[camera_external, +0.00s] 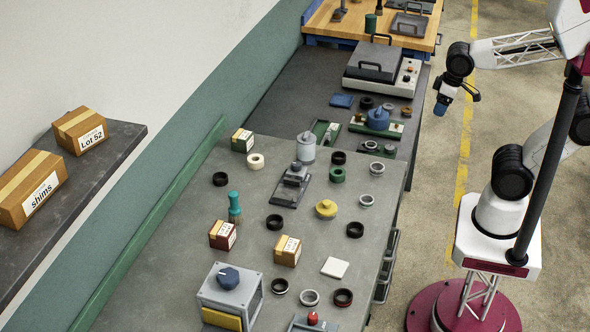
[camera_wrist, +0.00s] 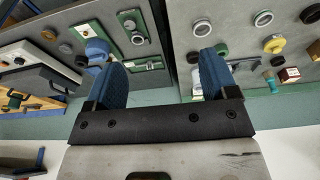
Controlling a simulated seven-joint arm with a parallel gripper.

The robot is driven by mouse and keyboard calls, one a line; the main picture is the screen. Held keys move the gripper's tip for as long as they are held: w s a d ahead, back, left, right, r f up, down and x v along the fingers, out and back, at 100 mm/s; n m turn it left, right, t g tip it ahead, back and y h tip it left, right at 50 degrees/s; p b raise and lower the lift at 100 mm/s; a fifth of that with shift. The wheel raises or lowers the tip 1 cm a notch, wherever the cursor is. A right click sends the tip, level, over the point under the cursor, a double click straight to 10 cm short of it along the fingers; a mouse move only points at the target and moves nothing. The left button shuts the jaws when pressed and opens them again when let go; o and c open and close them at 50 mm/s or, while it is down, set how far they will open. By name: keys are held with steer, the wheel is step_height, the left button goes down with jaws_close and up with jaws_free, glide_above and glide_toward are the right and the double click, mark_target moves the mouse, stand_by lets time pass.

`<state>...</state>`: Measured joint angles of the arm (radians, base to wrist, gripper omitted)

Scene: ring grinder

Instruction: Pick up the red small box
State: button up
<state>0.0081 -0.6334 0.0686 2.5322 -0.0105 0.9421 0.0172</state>
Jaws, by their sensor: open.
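The red small box (camera_external: 222,235), dark red with a white label, stands upright on the grey table (camera_external: 150,240), left of an orange-yellow box and below a teal pawn-like piece. It also shows small at the right edge of the wrist view (camera_wrist: 289,75). My gripper (camera_external: 440,107) is off the table's right side at the upper right, far from the red box. Its two blue fingers are spread apart in the wrist view (camera_wrist: 160,72), with nothing between them.
An orange box (camera_external: 288,251) stands close right of the red box, and a grey machine with a blue knob (camera_external: 229,289) stands in front. Black rings, a yellow knob (camera_external: 326,208) and a white tile (camera_external: 334,267) lie around. The table's left part is clear.

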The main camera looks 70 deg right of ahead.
steer(key=shift+o, duration=1.3)
steer(key=w+a+r+n+t+h, duration=0.15)
steer(key=w+a+n, duration=0.3)
steer(key=w, duration=0.55)
steer(key=w+a+n+t+h, duration=0.1)
steer(key=w+a+n+h, duration=0.15)
steer(key=w+n, duration=0.45)
steer(key=w+a+r+n+t+h, duration=0.1)
steer(key=w+a+n, duration=0.25)
steer(key=w, duration=0.85)
steer(key=w+a+f+n+t, duration=0.3)
steer(key=w+a+n, duration=0.5)
steer(key=w+a, duration=0.55)
steer(key=w+a+f+n+t+y, duration=0.1)
steer(key=a+f+n, duration=0.2)
steer(key=a, duration=0.8)
steer(key=w+a+f+n+t+y, duration=0.2)
steer(key=a+n, duration=0.3)
steer(key=a, duration=0.5)
steer(key=w+a+f+n+t+y, duration=0.1)
steer(key=a+f+n, duration=0.4)
steer(key=a, duration=0.6)
steer(key=shift+w+a+y, duration=0.3)
steer(key=shift+w+y, duration=0.2)
steer(key=shift+t, duration=0.25)
